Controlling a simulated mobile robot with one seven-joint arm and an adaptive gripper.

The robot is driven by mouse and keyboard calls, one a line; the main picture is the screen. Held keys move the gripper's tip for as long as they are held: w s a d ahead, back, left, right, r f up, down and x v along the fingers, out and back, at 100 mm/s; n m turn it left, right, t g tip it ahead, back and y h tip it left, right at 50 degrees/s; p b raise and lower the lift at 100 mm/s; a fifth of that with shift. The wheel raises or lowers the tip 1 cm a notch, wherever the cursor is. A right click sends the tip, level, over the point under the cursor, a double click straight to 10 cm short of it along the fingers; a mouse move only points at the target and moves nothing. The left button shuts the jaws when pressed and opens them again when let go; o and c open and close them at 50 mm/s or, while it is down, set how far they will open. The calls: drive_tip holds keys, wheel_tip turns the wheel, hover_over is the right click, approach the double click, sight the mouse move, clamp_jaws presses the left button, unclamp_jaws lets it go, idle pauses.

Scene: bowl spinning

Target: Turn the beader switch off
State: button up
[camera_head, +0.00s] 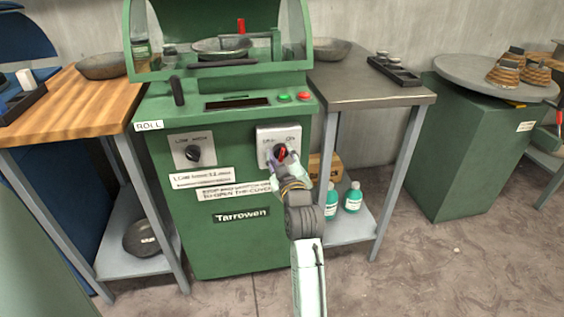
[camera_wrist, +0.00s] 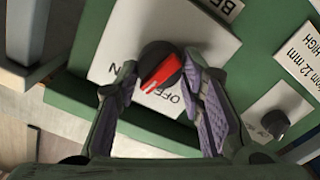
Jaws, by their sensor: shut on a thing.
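The beader switch is a black knob with a red bar (camera_head: 281,153) on a pale plate (camera_head: 265,134) on the green machine's front. In the wrist view the knob (camera_wrist: 163,70) stands between the fingers of my gripper (camera_wrist: 160,78), one on each side. The gripper is shut on it. The plate there (camera_wrist: 110,55) carries OFF and ON lettering. The red bar lies slantwise, its lower-left end near the OFF and ON lettering; I cannot tell exactly which it marks. In the head view my gripper (camera_head: 283,168) hides the lower part of the plate.
Green (camera_head: 284,97) and red (camera_head: 304,96) buttons and a black lever (camera_head: 177,90) are above. A metal side table (camera_head: 350,85) stands close on the right.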

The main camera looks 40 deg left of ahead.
drive_tip(key=n+b, duration=0.1)
drive_tip(key=n, duration=0.1)
drive_tip(key=n+b, duration=0.3)
drive_tip(key=n, duration=0.1)
drive_tip(key=shift+f, duration=0.25)
drive_tip(key=n+b, duration=0.3)
drive_tip(key=n, duration=0.2)
drive_tip(key=shift+b, duration=0.35)
drive_tip(key=shift+n, duration=0.4)
drive_tip(key=o, duration=1.1)
drive_tip(key=shift+o, duration=0.2)
drive_tip(key=v, duration=0.7)
drive_tip(key=shift+s, duration=0.25)
